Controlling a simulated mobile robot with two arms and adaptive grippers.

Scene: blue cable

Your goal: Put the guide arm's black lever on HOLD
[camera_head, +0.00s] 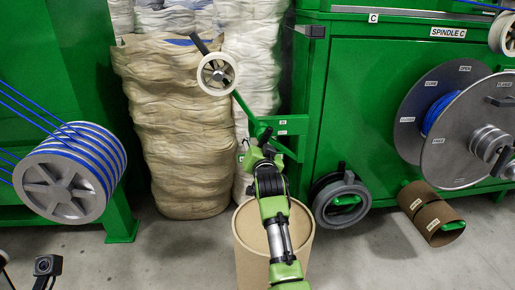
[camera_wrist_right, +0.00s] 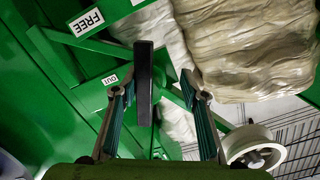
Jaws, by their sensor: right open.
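The guide arm (camera_head: 244,106) is a green bar sloping up left from the green cabinet to a white wheel (camera_head: 217,74); the wheel is also at the lower right of the right wrist view (camera_wrist_right: 254,148). In that view the black lever (camera_wrist_right: 144,82) stands upright between the fingertips of my right gripper (camera_wrist_right: 160,85), with gaps on both sides. My right gripper (camera_head: 262,150) is open, at the arm's base in the head view, and largely hides the lever there. A FREE label (camera_wrist_right: 87,20) and an OUT label (camera_wrist_right: 109,79) show. I see no HOLD label.
A cardboard drum (camera_head: 250,240) stands below my right arm. Wrapped sacks (camera_head: 175,130) are behind the wheel. A reel with blue cable (camera_head: 70,175) is at left. Spindle C's grey reel (camera_head: 465,145) is at right.

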